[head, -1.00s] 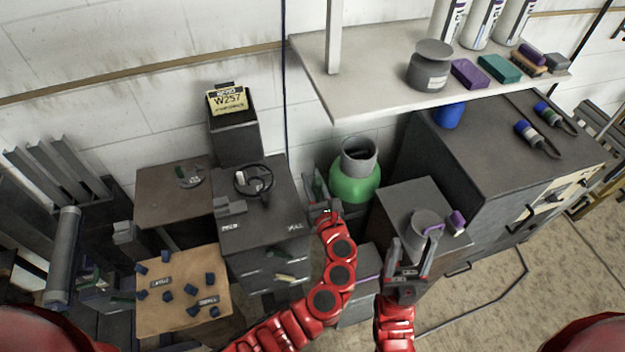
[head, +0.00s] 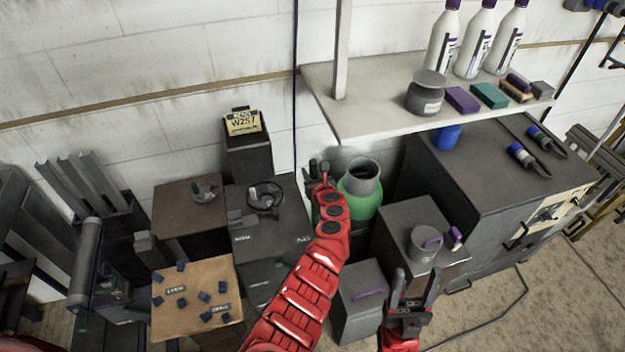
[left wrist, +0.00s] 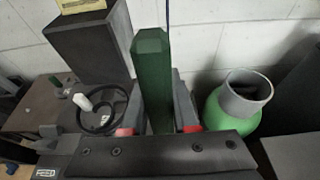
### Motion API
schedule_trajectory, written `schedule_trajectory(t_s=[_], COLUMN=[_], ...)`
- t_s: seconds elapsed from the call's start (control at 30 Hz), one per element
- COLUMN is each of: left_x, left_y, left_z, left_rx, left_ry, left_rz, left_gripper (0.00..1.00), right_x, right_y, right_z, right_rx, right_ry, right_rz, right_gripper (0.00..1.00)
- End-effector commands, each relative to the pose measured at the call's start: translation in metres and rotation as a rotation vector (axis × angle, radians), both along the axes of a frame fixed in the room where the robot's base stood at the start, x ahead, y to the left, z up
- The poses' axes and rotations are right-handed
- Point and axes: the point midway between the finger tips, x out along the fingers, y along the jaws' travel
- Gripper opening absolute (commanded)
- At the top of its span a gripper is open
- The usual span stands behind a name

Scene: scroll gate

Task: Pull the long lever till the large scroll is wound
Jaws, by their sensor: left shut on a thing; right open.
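A long green lever (left wrist: 153,80) stands upright in the left wrist view, between the fingers of my left gripper (left wrist: 160,128). In the head view my left gripper (head: 319,175) is at the lever, left of the green pot, and is shut on it. The lever's lower part is hidden by the gripper and arm. A grey roll (head: 87,262) stands at the far left of the head view and may be the scroll; I cannot tell how far it is wound. My right gripper (head: 415,283) is open and empty, in front of a low grey cabinet.
A green pot with a grey neck (head: 362,185) stands close right of the left gripper. A dark cabinet with a black wheel (head: 264,198) is to its left. A shelf (head: 375,110) with bottles overhangs at the right. A brown board (head: 190,318) holds several blue pieces.

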Motion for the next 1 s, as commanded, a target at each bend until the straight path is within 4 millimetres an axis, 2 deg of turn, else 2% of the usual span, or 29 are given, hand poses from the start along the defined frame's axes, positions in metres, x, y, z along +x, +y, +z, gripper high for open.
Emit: schedule_trajectory(t_s=[0.2, 0.43, 0.9, 0.93, 1.0], left_x=[0.021, 0.036, 0.040, 0.040, 0.040], left_y=[0.008, 0.013, 0.013, 0.014, 0.014], left_z=[-0.010, -0.015, -0.013, -0.013, -0.013], left_rx=[-0.031, -0.050, -0.055, -0.054, -0.054], left_ry=[0.072, 0.131, 0.150, 0.150, 0.150], left_rz=[0.010, 0.005, -0.003, -0.002, -0.002], left_gripper=[0.00, 0.00, 0.00, 0.29, 0.42], right_x=[0.000, 0.000, 0.000, 0.000, 0.000], right_y=[0.000, 0.000, 0.000, 0.000, 0.000], right_z=[-0.016, -0.032, -0.035, -0.035, -0.035], right_rx=[0.000, 0.000, 0.000, 0.000, 0.000], right_ry=[0.000, 0.000, 0.000, 0.000, 0.000], right_rz=[0.000, 0.000, 0.000, 0.000, 0.000], right_gripper=[0.57, 0.57, 0.57, 0.57, 0.57])
